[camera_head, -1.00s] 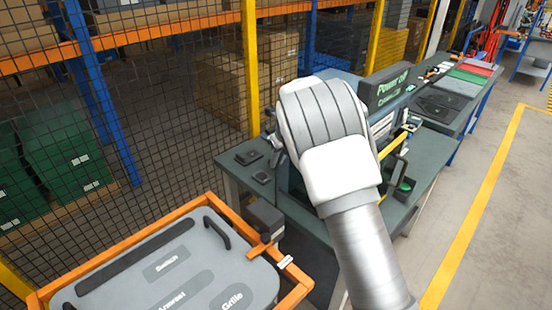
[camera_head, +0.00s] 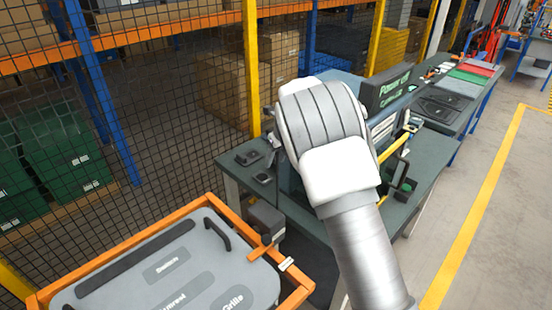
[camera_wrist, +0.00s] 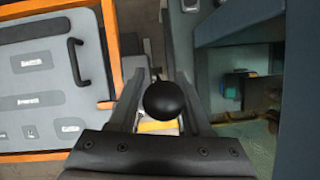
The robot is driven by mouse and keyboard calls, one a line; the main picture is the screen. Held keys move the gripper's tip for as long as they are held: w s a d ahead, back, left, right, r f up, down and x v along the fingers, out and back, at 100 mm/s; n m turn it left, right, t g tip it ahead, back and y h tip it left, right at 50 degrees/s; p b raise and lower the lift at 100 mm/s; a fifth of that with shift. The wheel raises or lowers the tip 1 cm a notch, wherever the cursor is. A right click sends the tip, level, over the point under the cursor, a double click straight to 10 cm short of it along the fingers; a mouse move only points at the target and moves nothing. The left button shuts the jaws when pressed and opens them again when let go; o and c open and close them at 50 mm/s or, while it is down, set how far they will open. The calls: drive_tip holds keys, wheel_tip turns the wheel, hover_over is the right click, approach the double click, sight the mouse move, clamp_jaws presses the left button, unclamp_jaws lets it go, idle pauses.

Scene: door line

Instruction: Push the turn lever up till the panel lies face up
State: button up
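The grey panel (camera_head: 205,245), with dark handles and label patches, sits inside an orange frame (camera_head: 148,232) at the lower left of the head view. Its labelled face shows from above and looks roughly flat; exact tilt is hard to judge. It also shows at the left of the wrist view (camera_wrist: 32,88). A round black knob (camera_wrist: 165,100), apparently the turn lever's end, is between the fingers of my gripper (camera_wrist: 160,85). The fingers are apart, one on each side of it; contact is unclear. The lever's shaft is hidden. In the head view my arm hides the gripper and knob.
A grey box (camera_head: 266,220) sits at the frame's right corner, beside an orange bracket with a pale end (camera_head: 286,263). A workbench (camera_head: 425,160) with machinery stands behind my arm. Mesh fencing (camera_head: 180,130) closes the back. Open floor (camera_head: 500,220) lies to the right.

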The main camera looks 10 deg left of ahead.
drive_tip(key=b+v, duration=0.2)
drive_tip(key=v, duration=1.5)
drive_tip(key=shift+r, duration=0.15)
drive_tip(key=shift+d, duration=0.1)
